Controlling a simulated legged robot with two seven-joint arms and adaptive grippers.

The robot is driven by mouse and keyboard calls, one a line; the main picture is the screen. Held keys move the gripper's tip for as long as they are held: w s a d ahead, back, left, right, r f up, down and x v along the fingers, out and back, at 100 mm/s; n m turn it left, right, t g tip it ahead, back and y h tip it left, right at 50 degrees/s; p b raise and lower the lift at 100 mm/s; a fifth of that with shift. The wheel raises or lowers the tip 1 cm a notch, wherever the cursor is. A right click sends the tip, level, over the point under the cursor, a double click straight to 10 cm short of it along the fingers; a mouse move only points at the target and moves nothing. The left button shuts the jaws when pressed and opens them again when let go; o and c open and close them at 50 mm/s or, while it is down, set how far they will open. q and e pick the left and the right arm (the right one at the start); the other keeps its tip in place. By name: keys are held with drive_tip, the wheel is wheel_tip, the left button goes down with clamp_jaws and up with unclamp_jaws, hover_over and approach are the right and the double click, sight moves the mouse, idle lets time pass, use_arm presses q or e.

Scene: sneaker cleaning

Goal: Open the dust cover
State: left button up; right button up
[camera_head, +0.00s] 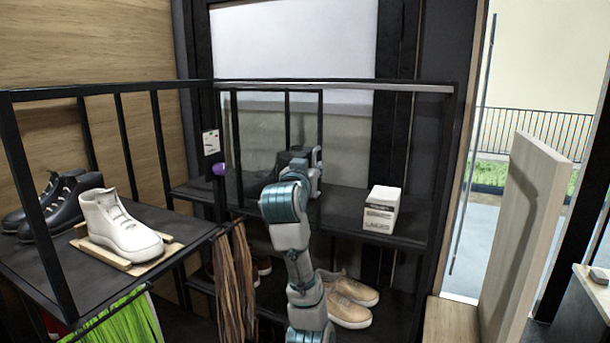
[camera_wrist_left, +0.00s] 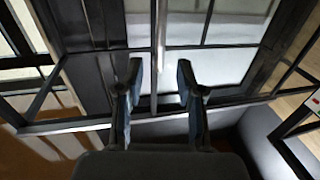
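A black-framed shelf unit at the back has a see-through panel (camera_head: 345,135) behind its top bar, which looks like the dust cover; its exact edges are hard to tell. My left gripper (camera_head: 308,160) is raised in front of this panel, over the upper shelf, partly hidden by my own wrist. In the left wrist view its two fingers (camera_wrist_left: 160,78) are apart with nothing clearly held. A pale upright bar (camera_wrist_left: 160,35) shows between and beyond the fingertips; I cannot tell whether they touch it. My right gripper is in neither view.
A white box (camera_head: 381,210) stands on the upper shelf, right of my arm. Tan shoes (camera_head: 347,298) sit below. A white sneaker (camera_head: 120,226) and dark boots (camera_head: 62,205) are on the left shelf. Brown laces (camera_head: 236,285) hang left of my arm. A wooden panel (camera_head: 522,240) stands right.

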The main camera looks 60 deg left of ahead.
use_arm(q)
drive_tip(key=v, duration=0.6)
idle(0.3)
drive_tip(key=shift+w, duration=0.1)
